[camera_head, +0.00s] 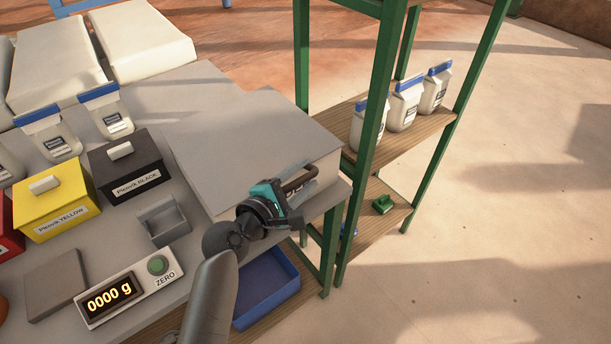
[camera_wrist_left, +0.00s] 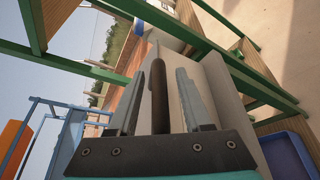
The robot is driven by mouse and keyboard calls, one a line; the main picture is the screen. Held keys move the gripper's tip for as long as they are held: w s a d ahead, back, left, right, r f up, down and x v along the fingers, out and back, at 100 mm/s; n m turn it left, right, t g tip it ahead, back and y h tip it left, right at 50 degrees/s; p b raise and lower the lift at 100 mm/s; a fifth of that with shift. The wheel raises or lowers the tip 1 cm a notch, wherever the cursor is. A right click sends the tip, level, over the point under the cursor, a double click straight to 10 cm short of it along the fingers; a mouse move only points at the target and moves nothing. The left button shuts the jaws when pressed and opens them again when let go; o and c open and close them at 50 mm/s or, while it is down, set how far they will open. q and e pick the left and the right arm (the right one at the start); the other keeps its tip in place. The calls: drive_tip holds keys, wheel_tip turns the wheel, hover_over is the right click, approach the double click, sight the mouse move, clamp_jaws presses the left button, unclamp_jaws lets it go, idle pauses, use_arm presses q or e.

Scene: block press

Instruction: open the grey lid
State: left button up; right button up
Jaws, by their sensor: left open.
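The grey lid (camera_head: 235,140) lies flat and closed on a large pale box (camera_head: 327,174) at the right end of the grey table. A dark bar handle (camera_head: 304,178) sticks out at its front edge. My left gripper (camera_head: 284,198) is at this handle, with its fingers open. In the left wrist view the handle (camera_wrist_left: 159,100) stands between the two spread fingers, with a gap visible on each side. The fingertips are partly hidden in the head view. My right gripper is in neither view.
A green shelf rack (camera_head: 367,100) with white bags (camera_head: 404,103) stands just right of the box. A blue tray (camera_head: 268,288) sits below the table edge. A scale display (camera_head: 112,297), a yellow box (camera_head: 57,200) and a black box (camera_head: 124,167) stand to the left.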

use_arm(q)
drive_tip(key=shift+w+d, duration=0.2)
drive_tip(key=shift+w, duration=0.15)
drive_tip(key=shift+s+f, duration=0.1)
drive_tip(key=shift+f, duration=0.1)
drive_tip(key=c, duration=0.8)
